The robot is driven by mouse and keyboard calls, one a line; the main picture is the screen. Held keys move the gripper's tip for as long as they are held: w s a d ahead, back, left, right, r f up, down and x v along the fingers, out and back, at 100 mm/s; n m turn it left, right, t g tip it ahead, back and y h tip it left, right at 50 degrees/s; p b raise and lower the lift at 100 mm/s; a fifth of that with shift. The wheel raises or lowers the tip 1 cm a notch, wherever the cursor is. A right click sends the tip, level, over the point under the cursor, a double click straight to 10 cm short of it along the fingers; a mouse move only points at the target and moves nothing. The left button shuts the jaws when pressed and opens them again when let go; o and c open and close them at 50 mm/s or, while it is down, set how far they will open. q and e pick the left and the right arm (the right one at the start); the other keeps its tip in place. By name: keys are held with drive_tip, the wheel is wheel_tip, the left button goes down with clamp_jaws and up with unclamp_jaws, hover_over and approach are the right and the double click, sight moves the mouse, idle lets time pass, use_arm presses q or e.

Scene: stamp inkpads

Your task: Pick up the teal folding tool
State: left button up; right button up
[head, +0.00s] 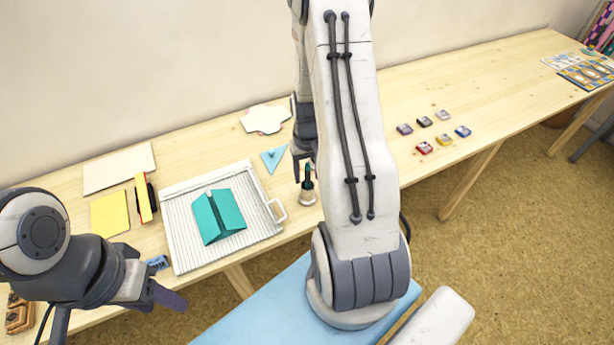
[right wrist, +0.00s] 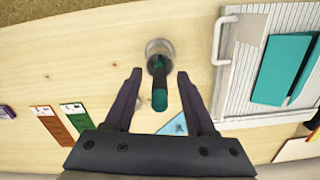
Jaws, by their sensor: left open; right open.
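The teal folding tool (head: 308,177) stands upright in a small round holder (head: 308,198) on the wooden table. In the right wrist view the tool (right wrist: 159,90) points toward the camera from the holder (right wrist: 160,48). My right gripper (right wrist: 159,76) is open, with one finger on each side of the tool and a gap to each. In the head view my right gripper (head: 303,160) is partly hidden behind my arm, close to the tool. My left gripper (head: 165,294) is open and empty near the table's front left edge.
A white ridged tray (head: 262,217) with a handle holds a teal folded piece (head: 217,215), left of the holder. A blue triangle (head: 273,157) lies behind it. Several small inkpads (head: 424,148) lie to the right. Yellow sheets (head: 109,214) lie left.

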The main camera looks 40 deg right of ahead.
drive_tip(key=shift+f, duration=0.25)
clamp_jaws()
